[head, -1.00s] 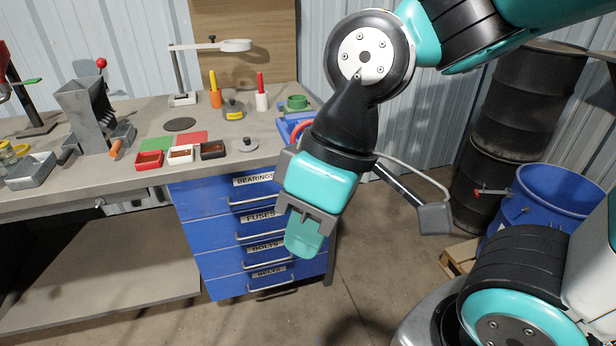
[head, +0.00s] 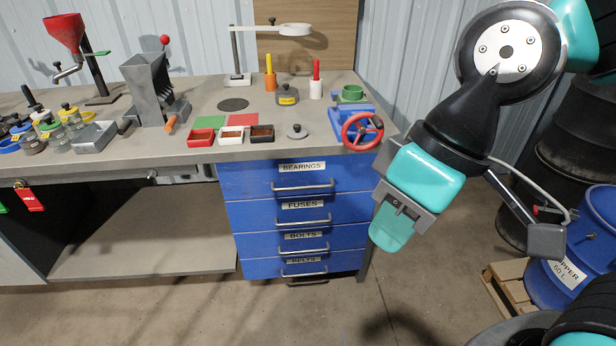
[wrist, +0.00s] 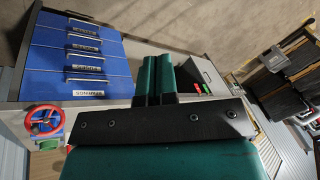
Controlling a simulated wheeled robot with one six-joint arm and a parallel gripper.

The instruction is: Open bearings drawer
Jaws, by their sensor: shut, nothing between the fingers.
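The bearings drawer (head: 260,180) is the top one of a blue drawer stack under the bench, labelled BEARINGS, with a grey bar handle (head: 302,188). It looks closed, flush with the drawers below. My gripper (head: 392,228) hangs to the right of the stack in the head view, apart from the handle, its fingers pointing down. In the wrist view the two green fingers (wrist: 154,78) are together with nothing between them.
A fuses drawer (head: 250,216), a bolts drawer (head: 255,244) and a belts drawer (head: 260,268) sit below. A blue vise with a red wheel (head: 362,131) stands at the bench's right end. A blue barrel (head: 570,270) stands at right. Floor before the drawers is clear.

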